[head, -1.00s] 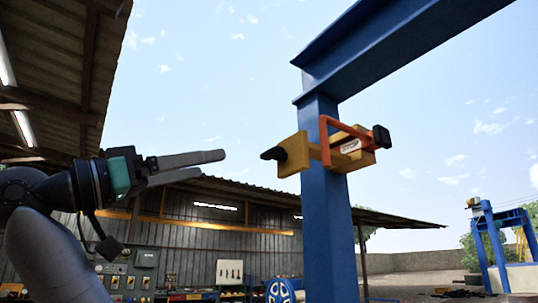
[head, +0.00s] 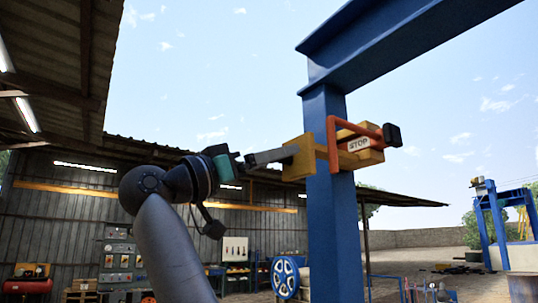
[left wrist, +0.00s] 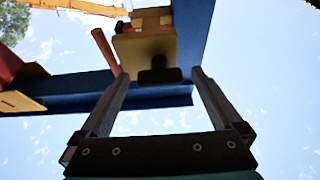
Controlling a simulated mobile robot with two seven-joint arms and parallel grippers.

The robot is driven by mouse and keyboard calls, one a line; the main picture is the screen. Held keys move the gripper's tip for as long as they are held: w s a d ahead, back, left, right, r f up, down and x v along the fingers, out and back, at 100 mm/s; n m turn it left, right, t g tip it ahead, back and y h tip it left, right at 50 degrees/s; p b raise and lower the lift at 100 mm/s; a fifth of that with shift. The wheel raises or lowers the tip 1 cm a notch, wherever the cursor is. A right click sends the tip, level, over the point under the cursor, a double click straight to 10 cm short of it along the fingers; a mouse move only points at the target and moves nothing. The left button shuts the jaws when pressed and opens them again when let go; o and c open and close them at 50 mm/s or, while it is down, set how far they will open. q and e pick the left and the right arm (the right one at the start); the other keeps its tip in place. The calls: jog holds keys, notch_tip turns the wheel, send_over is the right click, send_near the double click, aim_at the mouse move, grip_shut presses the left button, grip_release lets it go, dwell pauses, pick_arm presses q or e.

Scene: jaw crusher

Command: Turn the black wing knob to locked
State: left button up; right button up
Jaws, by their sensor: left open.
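The black wing knob (left wrist: 160,75) shows in the left wrist view on the face of a yellow box (left wrist: 146,45). Its wing lies crosswise in that picture. My left gripper (left wrist: 161,73) is open, with one finger on each side of the knob and a gap on both sides. In the head view my left gripper (head: 285,154) reaches the left side of the yellow box (head: 298,159) on the blue post, and its fingers hide the knob there. My right gripper is in neither view.
The blue post (head: 330,230) and beam (head: 390,40) stand right beside the gripper. Open sky surrounds the box's upper left.

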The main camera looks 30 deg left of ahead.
pick_arm(q)
jog(key=shift+c, duration=0.3)
jog(key=c, duration=1.3)
jog(key=shift+m, duration=0.3)
jog(key=shift+w+a+r+m+g+h+p, duration=0.1)
jog(key=shift+m+g+h+p, duration=1)
jog(key=shift+m, duration=2.55)
jog(key=shift+s+a+r+m+g+h+p, duration=0.15)
jog(key=shift+m+g+h+p, duration=0.3)
jog(key=shift+m+g, duration=2.2)
jog(key=shift+w+a+r+m+g+h+p, duration=0.2)
jog(key=shift+m+h+p, duration=0.6)
jog(key=shift+m, duration=3.9)
jog(key=shift+d+f, duration=0.15)
